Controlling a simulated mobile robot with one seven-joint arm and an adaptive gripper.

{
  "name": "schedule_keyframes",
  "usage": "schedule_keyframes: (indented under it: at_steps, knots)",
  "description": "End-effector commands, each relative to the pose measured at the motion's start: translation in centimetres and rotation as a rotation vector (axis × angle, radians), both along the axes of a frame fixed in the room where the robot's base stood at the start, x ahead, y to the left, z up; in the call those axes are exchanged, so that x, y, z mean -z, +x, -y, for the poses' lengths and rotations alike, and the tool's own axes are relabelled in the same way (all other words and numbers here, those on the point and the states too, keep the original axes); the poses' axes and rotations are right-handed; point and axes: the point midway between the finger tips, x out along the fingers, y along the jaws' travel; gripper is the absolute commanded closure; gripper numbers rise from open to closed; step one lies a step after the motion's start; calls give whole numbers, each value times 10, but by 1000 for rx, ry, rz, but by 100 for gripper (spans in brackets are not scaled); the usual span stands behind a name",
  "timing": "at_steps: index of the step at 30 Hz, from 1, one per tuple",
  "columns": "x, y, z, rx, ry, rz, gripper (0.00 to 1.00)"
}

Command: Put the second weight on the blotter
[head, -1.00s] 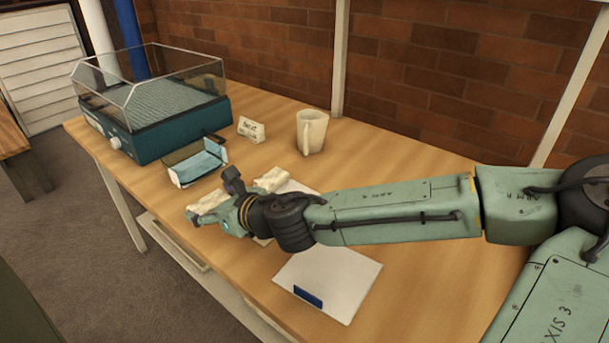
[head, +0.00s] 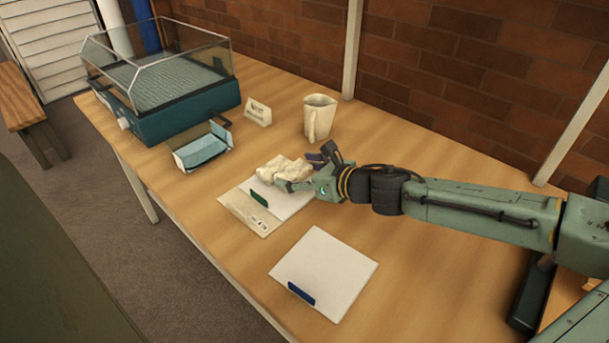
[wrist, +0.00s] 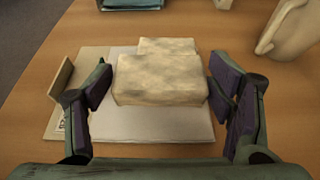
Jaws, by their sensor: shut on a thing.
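My gripper (head: 303,181) is shut on a cream, mottled block-like weight (wrist: 160,82). The wrist view shows this weight between the two fingers, over a white sheet (wrist: 150,128). A second similar weight (wrist: 168,45) shows just behind it; in the head view the two look like one pale cluster (head: 275,170). Another white sheet (head: 325,265) with a blue tab lies bare nearer the front. Neither sheet is clearly labelled as the blotter.
A white mug (head: 319,118) stands behind my gripper and shows at the wrist view's upper right. A small sign (head: 258,112), an open box with blue contents (head: 203,148) and a teal clear-walled case (head: 165,90) stand to the left.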

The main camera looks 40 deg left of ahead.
Motion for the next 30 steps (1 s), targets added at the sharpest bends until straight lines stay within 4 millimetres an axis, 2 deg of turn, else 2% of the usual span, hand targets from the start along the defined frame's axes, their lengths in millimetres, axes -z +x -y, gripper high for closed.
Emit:
schedule_keyframes:
  at_steps: [5,15,26,27,30]
  knots:
    - [1,10,7,-2,2,-3,69]
    - [34,10,7,-2,3,-2,69]
    - [40,10,7,-2,2,0,69]
    - [40,10,7,-2,0,-1,23]
    - [39,10,7,-2,0,-1,17]
